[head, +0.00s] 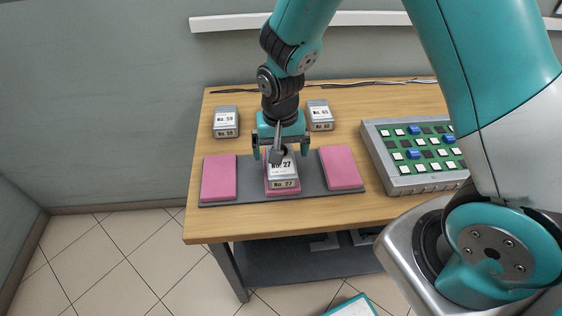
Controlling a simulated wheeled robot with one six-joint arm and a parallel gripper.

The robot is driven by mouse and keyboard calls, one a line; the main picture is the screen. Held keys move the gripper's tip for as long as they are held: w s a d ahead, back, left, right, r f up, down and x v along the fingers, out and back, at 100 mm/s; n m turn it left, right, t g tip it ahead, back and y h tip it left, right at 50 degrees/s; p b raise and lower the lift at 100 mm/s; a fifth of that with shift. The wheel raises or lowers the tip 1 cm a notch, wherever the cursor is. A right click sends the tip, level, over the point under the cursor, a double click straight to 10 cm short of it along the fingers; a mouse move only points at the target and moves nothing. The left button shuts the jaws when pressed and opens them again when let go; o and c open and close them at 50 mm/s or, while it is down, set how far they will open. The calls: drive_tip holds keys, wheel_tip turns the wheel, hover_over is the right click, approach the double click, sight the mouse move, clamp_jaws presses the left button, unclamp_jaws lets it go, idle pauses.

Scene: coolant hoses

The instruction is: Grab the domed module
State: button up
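A grey module labelled No. 27 (283,172) sits on the middle pink pad, under my gripper. Two more grey modules stand at the back of the table, one labelled No. 59 (226,121) on the left and one with a less clear number (320,115) on the right. I cannot tell from this view which module is domed. My gripper (281,150) points down at the No. 27 module, its two fingers wide apart. A grey rod with a dark end shows between the fingers and hides part of that module's top. I cannot tell whether the fingers touch the module.
The wooden table (330,218) carries a dark mat (250,190) with a left pink pad (219,178) and a right pink pad (340,167). A grey tray (379,165) with a green board stands to the right. Dark cables run along the back edge.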

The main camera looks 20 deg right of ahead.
drive_tip(key=shift+s+f, duration=0.1)
drive_tip(key=shift+f, duration=1.85)
drive_tip(key=c, duration=1.3)
drive_tip(key=shift+o, duration=0.2)
drive_tip(key=shift+r, duration=0.1)
